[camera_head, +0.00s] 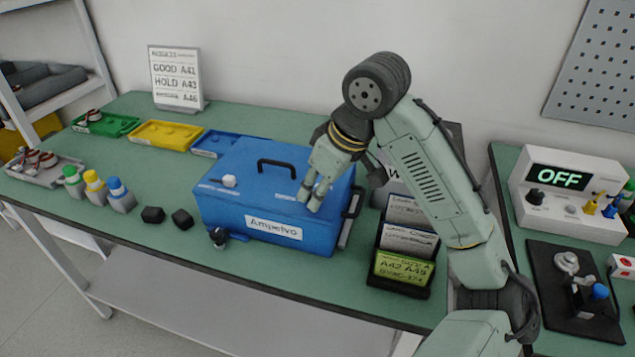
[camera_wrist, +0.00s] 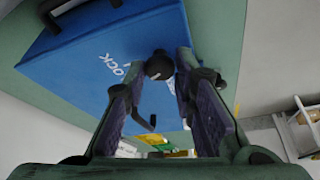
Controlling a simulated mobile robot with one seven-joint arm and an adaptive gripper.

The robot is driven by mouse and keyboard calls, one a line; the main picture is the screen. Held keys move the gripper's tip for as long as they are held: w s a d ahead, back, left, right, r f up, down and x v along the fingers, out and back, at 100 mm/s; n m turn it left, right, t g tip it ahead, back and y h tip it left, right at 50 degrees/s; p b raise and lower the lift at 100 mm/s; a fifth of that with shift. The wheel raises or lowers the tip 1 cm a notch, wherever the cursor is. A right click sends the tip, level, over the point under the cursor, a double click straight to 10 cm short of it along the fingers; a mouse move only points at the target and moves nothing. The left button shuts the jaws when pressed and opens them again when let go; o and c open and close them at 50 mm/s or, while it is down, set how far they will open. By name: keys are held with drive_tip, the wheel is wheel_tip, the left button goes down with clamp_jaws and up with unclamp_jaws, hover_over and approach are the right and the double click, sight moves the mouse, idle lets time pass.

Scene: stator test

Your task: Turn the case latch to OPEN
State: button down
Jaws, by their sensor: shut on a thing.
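The blue case (camera_head: 270,190) stands on the green bench, its lid shut, with a black handle (camera_head: 277,165) on top and an "Ampelvo" label on the front. My gripper (camera_head: 316,198) reaches down onto the right part of the lid, over white lettering. In the wrist view the case (camera_wrist: 90,60) fills the upper left, with lettering that reads "LOCK". A dark rounded latch knob (camera_wrist: 158,66) sits beside it, between the tips of my gripper (camera_wrist: 168,72), which is shut on it. The fingers hide part of the knob and lettering, so its exact angle is unclear.
A small white knob (camera_head: 229,181) is on the lid's left. Card holders (camera_head: 403,240) stand close right of the case, beside my arm. Black blocks (camera_head: 182,219) and capped bottles (camera_head: 95,188) stand left. Coloured trays (camera_head: 166,135) lie behind. A unit reading "OFF" (camera_head: 560,178) is far right.

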drive_tip(key=n+g+p, duration=0.1)
drive_tip(key=n, duration=0.2)
drive_tip(key=shift+w+r+y, duration=0.1)
drive_tip(key=shift+y, duration=0.2)
drive_tip(key=n, duration=0.1)
drive_tip(key=n+g, duration=0.1)
drive_tip(key=n, duration=0.1)
drive_tip(key=shift+w+d+n+p, duration=0.1)
drive_tip(key=shift+w+n+p, duration=0.05)
drive_tip(key=shift+n+p, duration=0.15)
drive_tip(key=n+g, duration=0.1)
drive_tip(key=n, duration=0.2)
drive_tip(key=n+g, duration=0.1)
drive_tip(key=n, duration=0.2)
drive_tip(key=shift+w+g, duration=0.2)
drive_tip(key=shift+g, duration=0.2)
drive_tip(key=shift+n, duration=0.3)
drive_tip(key=c, duration=1.3)
unclamp_jaws()
drive_tip(key=shift+c, duration=0.2)
drive_tip(key=v, duration=1.1)
drive_tip(key=shift+r, duration=0.4)
